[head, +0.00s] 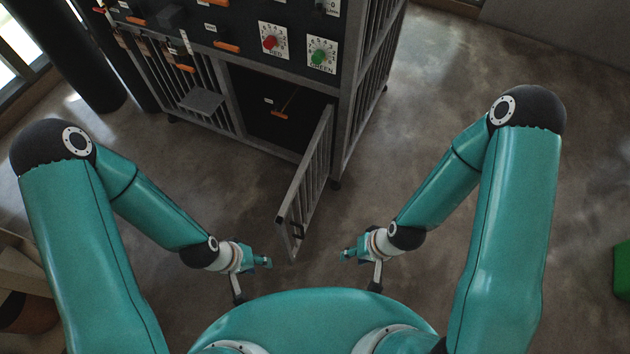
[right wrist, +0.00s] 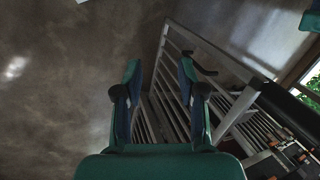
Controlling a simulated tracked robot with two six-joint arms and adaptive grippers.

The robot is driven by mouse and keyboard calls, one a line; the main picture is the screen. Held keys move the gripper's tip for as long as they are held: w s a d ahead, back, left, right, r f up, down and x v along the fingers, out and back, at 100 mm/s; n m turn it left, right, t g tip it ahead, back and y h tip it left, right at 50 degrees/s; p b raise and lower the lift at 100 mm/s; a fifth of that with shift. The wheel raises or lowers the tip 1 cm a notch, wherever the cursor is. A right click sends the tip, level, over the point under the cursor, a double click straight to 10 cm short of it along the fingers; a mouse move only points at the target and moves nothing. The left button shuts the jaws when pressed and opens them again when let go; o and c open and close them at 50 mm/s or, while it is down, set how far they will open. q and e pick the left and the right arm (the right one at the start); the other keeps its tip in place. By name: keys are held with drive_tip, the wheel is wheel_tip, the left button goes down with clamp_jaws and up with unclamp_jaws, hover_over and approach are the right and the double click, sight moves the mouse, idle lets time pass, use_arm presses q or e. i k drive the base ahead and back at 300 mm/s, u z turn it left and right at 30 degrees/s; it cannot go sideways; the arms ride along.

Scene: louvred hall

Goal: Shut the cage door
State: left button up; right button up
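The barred grey cage door (head: 307,180) stands swung open, out from the lower right part of the cabinet (head: 347,105). It has a dark handle (head: 296,229) near its free end. In the right wrist view the door (right wrist: 215,50) and its black handle (right wrist: 201,67) lie beyond my fingers. My right gripper (head: 361,271) is to the right of the door's free end, open and empty; its two parted fingers also show in the right wrist view (right wrist: 160,75). My left gripper (head: 252,278) is to the left of the door's free end, apparently open and empty.
The dark cage opening (head: 257,99) has an orange-handled piece inside. Red (head: 270,42) and green (head: 320,55) dials are above it. Another barred section (head: 188,91) is to its left. A green object (head: 621,270) is at the right edge. The floor around the door is clear.

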sight(325, 125)
drive_tip(key=z, duration=0.55)
drive_tip(key=k, duration=1.2)
drive_tip(key=u, duration=0.7)
drive_tip(key=i, duration=1)
